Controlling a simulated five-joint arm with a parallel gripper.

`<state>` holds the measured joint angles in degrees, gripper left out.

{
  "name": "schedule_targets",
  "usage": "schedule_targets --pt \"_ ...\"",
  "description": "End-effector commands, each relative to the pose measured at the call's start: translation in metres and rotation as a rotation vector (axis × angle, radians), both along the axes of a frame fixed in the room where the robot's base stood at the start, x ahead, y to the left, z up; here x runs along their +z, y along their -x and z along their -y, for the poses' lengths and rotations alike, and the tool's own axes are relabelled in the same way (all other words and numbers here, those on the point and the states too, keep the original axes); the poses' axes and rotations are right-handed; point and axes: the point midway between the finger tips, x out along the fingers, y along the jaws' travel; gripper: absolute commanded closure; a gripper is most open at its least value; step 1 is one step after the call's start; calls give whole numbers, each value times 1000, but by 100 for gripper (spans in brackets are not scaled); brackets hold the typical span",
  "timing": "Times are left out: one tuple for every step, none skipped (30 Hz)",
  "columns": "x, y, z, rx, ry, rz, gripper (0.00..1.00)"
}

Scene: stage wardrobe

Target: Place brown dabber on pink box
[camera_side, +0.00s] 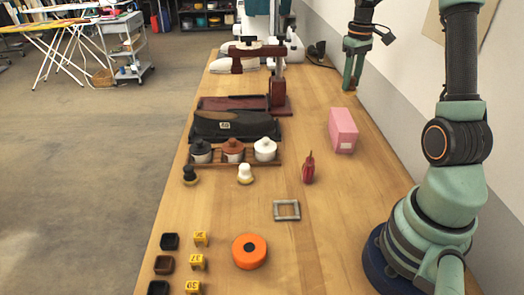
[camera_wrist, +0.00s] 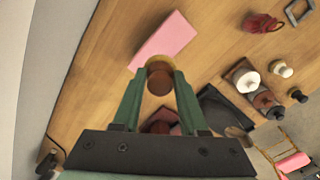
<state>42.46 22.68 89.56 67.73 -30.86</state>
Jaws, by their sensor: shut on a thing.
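My gripper (camera_wrist: 160,80) is shut on the brown dabber (camera_wrist: 159,81), whose tan pad end points away from the wrist, in the wrist view. The pink box (camera_wrist: 165,40) lies just beyond the dabber there, and the dabber's pad overlaps the box's near edge in the picture. In the side view the pink box (camera_side: 343,131) rests on the right part of the table, its visible top bare. My gripper (camera_side: 350,84) is in the air behind the box in that view, apart from it. The dabber cannot be made out clearly in the side view.
A black dabber (camera_side: 189,176) and a white dabber (camera_side: 245,174) stand before a rack of lidded jars (camera_side: 233,151). A red object (camera_side: 308,168), a grey frame (camera_side: 287,210) and an orange disc (camera_side: 249,251) are nearer. Bare table surrounds the box; a wall runs along the right.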

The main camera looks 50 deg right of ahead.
Motion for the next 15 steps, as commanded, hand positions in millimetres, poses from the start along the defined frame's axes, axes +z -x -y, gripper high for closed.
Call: schedule_targets --pt "-13 1 -1 1 -4 -4 100" --pt "-19 1 -1 1 -4 -4 100" --pt "-26 0 -1 1 -3 -4 100" --pt "-30 0 -1 1 -3 -3 100" --pt "-35 0 -1 1 -3 -3 100" --pt "-39 0 -1 1 -3 -3 100" --pt "-41 0 0 1 -1 -2 100" --pt "-43 0 0 1 0 -1 100" --pt "-45 0 0 1 0 -1 100" --pt "-46 0 0 1 -1 -1 100" --pt "-49 0 0 1 -1 -2 100" --pt "-54 0 0 1 -1 -2 100" --pt "-58 0 0 1 -1 -2 100" --pt "-63 0 -1 1 -3 -3 100" --pt "-69 0 -1 1 -3 -3 100"
